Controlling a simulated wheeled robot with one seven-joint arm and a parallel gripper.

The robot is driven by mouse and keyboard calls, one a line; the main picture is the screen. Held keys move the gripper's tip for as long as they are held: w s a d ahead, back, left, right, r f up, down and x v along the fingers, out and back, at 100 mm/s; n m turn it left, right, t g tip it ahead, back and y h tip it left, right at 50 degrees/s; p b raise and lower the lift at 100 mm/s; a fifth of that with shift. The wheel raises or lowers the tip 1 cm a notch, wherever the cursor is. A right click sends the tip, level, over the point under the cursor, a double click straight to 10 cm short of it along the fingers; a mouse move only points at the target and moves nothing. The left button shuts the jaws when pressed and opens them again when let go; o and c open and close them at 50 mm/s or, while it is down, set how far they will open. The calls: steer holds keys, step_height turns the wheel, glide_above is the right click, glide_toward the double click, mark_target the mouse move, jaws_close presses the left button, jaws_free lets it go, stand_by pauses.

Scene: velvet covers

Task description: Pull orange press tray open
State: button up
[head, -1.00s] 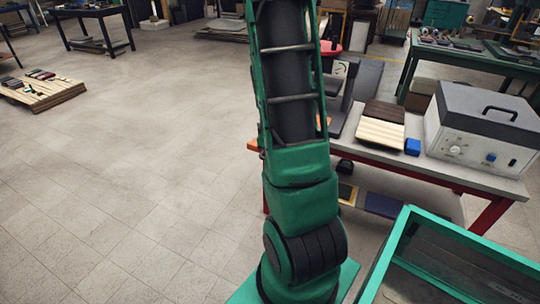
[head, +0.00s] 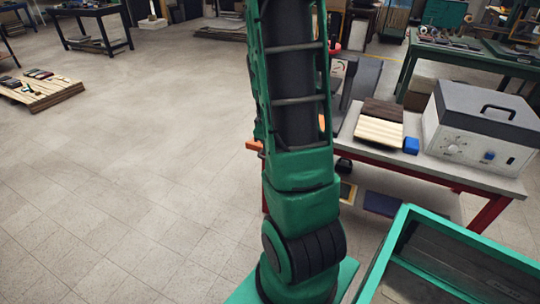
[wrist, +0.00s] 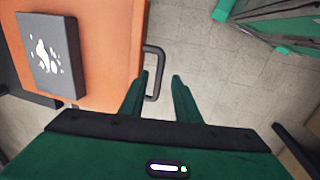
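The orange press tray (wrist: 108,55) fills the upper left of the wrist view. A dark block with a white mark (wrist: 50,55) lies on it. Its black loop handle (wrist: 160,75) sticks out from its right edge. My gripper (wrist: 160,76) is open, with its two green fingers apart. In the picture, the handle's outer bar lies between the fingertips; I cannot tell whether either finger touches it. In the head view, a small orange piece (head: 254,146) shows left of my arm, which hides most of the press and my gripper.
A workbench (head: 440,169) with red legs holds a grey-lidded box (head: 480,130), a blue block (head: 411,146) and a wooden board (head: 379,131). A green-framed bin (head: 455,230) stands at lower right. Open tiled floor (head: 150,180) lies to the left.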

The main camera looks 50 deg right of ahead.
step_height(320, 180, up, 8)
steer(key=a, duration=0.1)
steer(key=shift+a+f, duration=0.2)
steer(key=shift+a, duration=0.05)
steer(key=shift+a, duration=0.1)
stand_by(0.4)
steer(key=s+a+r+m+y, duration=0.1)
steer(key=s+a+r+m, duration=0.2)
steer(key=s+a, duration=0.4)
steer(key=s+a+r+m+y, duration=0.1)
steer(key=s+a+r+m, duration=0.3)
steer(key=a, duration=0.6)
steer(key=s+m, duration=0.2)
steer(key=s, duration=0.1)
steer(key=shift+a, duration=0.4)
steer(key=shift+w+d+f+g, duration=0.1)
steer(key=shift+w+f+g, duration=0.15)
steer(key=shift+w, duration=0.35)
